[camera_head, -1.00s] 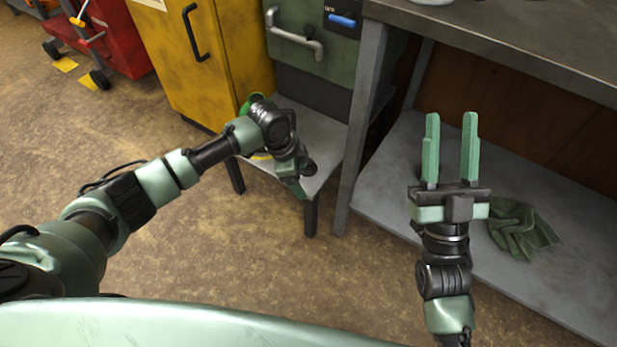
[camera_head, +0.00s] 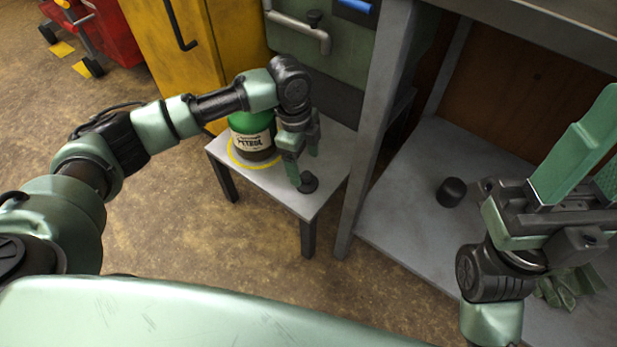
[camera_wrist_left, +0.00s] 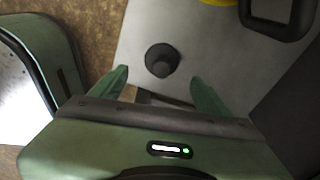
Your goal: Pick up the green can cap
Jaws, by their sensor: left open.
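The can cap (camera_head: 307,182) is a small black knob-like piece on a round base. It stands on the small grey table near its front corner. The green can (camera_head: 250,135), labelled petrol, stands behind it to the left. My left gripper (camera_head: 303,167) is open and points down at the cap, with its fingers close to it. My right gripper (camera_head: 597,145) is open and empty at the right, partly cut off by the picture edge.
A yellow ring marks the small table (camera_head: 222,150) around the can. A grey table leg (camera_head: 372,130) stands right of it. A black cylinder (camera_head: 451,192) and a green glove (camera_head: 568,290) are on the lower shelf (camera_head: 410,225). A yellow cabinet (camera_head: 165,60) stands behind.

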